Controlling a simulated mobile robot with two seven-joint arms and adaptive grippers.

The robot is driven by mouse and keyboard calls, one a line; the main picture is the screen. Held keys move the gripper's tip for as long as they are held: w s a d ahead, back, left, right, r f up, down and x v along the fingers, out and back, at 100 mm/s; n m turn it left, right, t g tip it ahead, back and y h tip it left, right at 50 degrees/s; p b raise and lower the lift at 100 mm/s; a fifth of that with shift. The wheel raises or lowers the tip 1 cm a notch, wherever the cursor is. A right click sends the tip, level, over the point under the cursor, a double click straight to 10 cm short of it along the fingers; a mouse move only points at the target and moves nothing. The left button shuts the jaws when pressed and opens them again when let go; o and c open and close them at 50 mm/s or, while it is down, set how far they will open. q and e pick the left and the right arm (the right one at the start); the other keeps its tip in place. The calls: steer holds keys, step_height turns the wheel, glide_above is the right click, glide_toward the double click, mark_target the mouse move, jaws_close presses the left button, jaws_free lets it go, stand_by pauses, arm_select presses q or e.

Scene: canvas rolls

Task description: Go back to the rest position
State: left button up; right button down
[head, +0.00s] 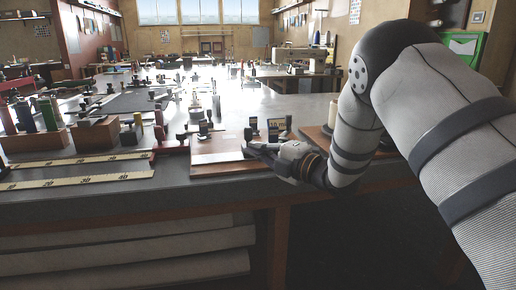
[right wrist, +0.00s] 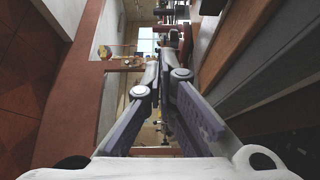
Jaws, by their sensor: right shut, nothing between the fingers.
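My right arm comes in from the right in the head view and reaches over the front edge of the workbench (head: 80,205). My right gripper (head: 252,149) is at its end, pointing left, just by the front of a wooden board (head: 215,160). In the right wrist view, my right gripper (right wrist: 161,62) has its fingers together with nothing held. I cannot tell whether it touches the board. My left arm and gripper are not in view.
Small dark-topped tools (head: 273,130) stand on the board behind the gripper. Yellow rulers (head: 75,180) and wooden tool blocks (head: 97,133) lie to the left. Below the bench, pale rolls (head: 130,265) lie on shelves. Dark open floor (head: 350,240) shows under my arm.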

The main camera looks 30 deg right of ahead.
steer(key=s+a+f+m+g+h, duration=0.1)
steer(key=s+f+m+g+h, duration=0.2)
steer(key=s+f, duration=0.45)
steer(key=s+a+f+m+g, duration=0.1)
steer(key=s+f+m+g, duration=0.3)
steer(key=f, duration=0.7)
steer(key=s+a+f+m+g+h, duration=0.1)
steer(key=s+f+m+h, duration=0.1)
steer(key=s+f+m, duration=0.65)
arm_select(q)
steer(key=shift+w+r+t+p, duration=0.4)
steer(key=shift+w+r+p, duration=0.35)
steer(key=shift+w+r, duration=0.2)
arm_select(e)
steer(key=s+a+f+m+g, duration=0.2)
steer(key=s+g, duration=0.2)
steer(key=s, duration=0.7)
steer(key=s+a+f+m+g, duration=0.1)
steer(key=s+f+m+g, duration=0.1)
steer(key=s, duration=0.9)
steer(key=s+a+f+m+g, duration=0.2)
steer(key=s+f+g, duration=0.2)
steer(key=s, duration=0.8)
steer(key=shift+a+f+g+h, duration=0.2)
steer(key=shift+a+g+h, duration=0.1)
steer(key=shift+g, duration=0.6)
steer(key=shift+m, duration=0.25)
